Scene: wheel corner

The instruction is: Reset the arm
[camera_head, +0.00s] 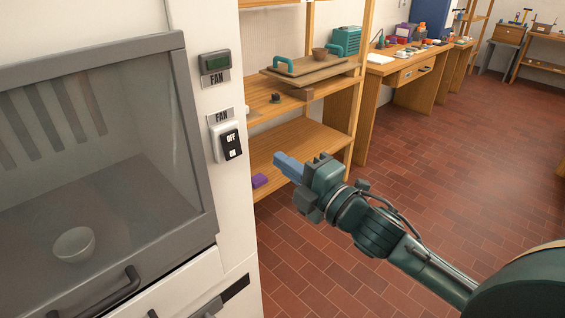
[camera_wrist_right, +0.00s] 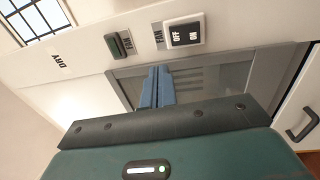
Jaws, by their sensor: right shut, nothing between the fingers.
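My right arm reaches in from the right in the head view, over the tiled floor. My right gripper (camera_head: 284,163) has blue fingers that are shut with nothing between them. It is to the right of the fan switch (camera_head: 230,143) and apart from it. In the right wrist view the closed blue fingers (camera_wrist_right: 157,88) show in front of the cabinet window, below the fan switch (camera_wrist_right: 184,35). My left gripper is not in view.
A fume cabinet with a glass sash (camera_head: 100,150) fills the left, with a white bowl (camera_head: 74,244) inside. Wooden shelves (camera_head: 300,135) stand behind my right gripper, holding a purple block (camera_head: 260,180). A workbench (camera_head: 415,68) lies beyond. The red tiled floor (camera_head: 455,145) is clear.

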